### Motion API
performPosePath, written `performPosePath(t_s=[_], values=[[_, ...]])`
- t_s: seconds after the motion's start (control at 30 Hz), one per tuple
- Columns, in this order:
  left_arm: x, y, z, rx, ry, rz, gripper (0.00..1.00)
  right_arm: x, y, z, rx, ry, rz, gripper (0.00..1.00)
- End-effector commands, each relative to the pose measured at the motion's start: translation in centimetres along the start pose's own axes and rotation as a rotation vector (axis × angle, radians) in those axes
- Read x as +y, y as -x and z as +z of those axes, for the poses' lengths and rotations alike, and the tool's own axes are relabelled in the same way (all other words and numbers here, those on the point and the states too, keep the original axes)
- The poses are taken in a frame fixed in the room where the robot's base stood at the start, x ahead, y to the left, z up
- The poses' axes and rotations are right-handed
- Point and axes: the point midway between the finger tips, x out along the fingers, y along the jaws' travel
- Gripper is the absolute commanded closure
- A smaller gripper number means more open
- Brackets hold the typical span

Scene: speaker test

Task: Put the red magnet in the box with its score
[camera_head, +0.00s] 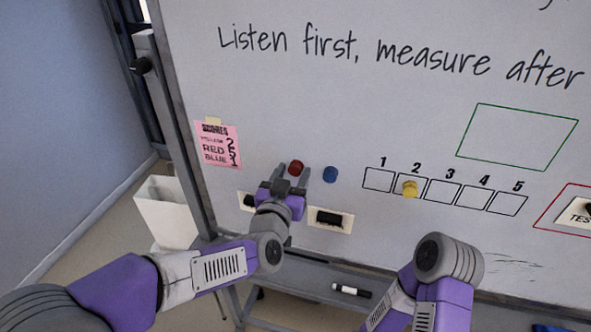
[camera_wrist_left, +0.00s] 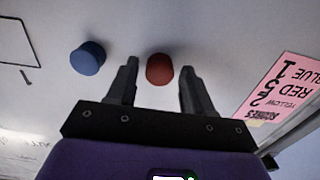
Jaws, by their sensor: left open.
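The red magnet (camera_head: 296,167) is on the whiteboard, left of the blue magnet (camera_head: 330,174). My left gripper (camera_head: 294,171) is open, with one finger on each side of the red magnet. In the left wrist view, the red magnet (camera_wrist_left: 159,69) shows between the fingertips (camera_wrist_left: 158,75), with gaps on both sides. A row of boxes numbered 1 to 5 lies to the right; box 5 (camera_head: 507,204) is empty. The yellow magnet (camera_head: 409,188) is in box 2. The pink score note (camera_head: 218,145) appears to read yellow 2, red 5, blue 1. My right gripper is out of view.
Below the left gripper, a pale card with a black piece (camera_head: 329,219) is on the board. A tray (camera_head: 318,285) with a marker (camera_head: 351,290) runs underneath. A green outlined box (camera_head: 517,137) is above the row. A white bin (camera_head: 166,212) stands at left.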

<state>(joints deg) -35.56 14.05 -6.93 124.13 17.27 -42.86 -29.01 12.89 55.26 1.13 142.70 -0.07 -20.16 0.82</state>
Motion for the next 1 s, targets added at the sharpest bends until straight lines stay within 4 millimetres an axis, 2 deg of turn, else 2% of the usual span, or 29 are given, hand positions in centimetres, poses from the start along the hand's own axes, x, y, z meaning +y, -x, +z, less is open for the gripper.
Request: performPosePath(t_s=[0.27, 0.8, 1.0], values=[[0.03, -0.11, 0.00, -0.001, 0.000, 0.001, 0.49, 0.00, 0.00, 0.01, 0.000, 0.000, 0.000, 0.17], [0.03, -0.08, -0.02, 0.000, 0.000, 0.001, 0.90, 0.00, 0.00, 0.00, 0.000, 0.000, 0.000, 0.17], [0.02, -0.08, -0.14, 0.001, 0.000, 0.001, 0.90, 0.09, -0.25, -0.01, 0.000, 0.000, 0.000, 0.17]])
